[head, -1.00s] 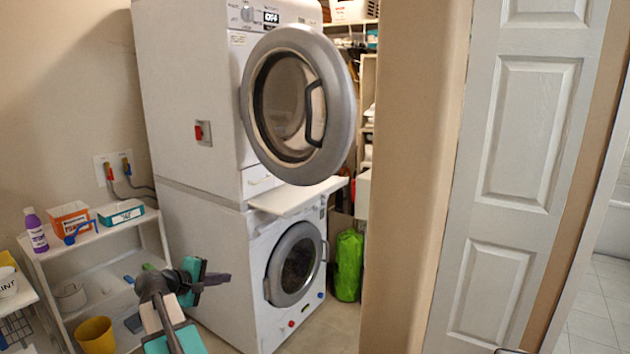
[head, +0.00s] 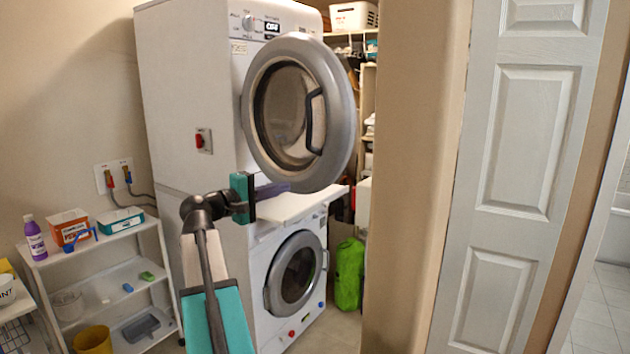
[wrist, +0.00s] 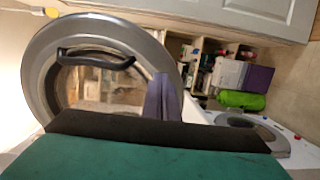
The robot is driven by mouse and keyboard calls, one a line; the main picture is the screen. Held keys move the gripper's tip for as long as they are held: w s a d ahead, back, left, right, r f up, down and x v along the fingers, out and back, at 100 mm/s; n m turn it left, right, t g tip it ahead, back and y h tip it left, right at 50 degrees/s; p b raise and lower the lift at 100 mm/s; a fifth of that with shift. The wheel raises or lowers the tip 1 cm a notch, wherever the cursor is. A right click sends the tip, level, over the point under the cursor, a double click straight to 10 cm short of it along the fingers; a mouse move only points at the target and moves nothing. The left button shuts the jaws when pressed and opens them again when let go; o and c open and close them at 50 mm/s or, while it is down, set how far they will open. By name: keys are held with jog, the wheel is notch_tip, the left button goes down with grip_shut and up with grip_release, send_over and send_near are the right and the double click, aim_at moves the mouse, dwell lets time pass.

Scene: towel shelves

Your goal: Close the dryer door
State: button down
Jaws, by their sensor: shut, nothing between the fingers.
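The dryer (head: 185,90) is the upper white machine of a stack. Its round grey door (head: 342,85) stands open, swung out to the right, with a dark handle (head: 315,120) on it. My gripper (head: 280,189) is shut and empty, its purple fingers at the lower left edge of the door in the head view. In the wrist view the fingers (wrist: 163,100) overlap the door's rim (wrist: 38,70), and the handle (wrist: 95,60) shows to their left. I cannot tell whether the fingers touch the door.
A white pull-out shelf (head: 300,206) sits below the dryer, above a washer with a shut round door (head: 294,268). A small white rack (head: 110,275) with boxes stands at left. A wall corner (head: 415,180) and a white panelled door (head: 520,140) stand at right.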

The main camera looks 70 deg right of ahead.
jog(key=p, duration=0.4)
send_near(322, 177)
jog(key=x, duration=0.5)
jog(key=shift+s+r, duration=0.2)
jog(key=shift+s, duration=0.05)
jog(key=shift+s+d+f+p, duration=0.15)
jog(key=shift+s+d+p, duration=0.15)
jog(key=shift+d, duration=0.3)
jog(key=shift+d, duration=0.15)
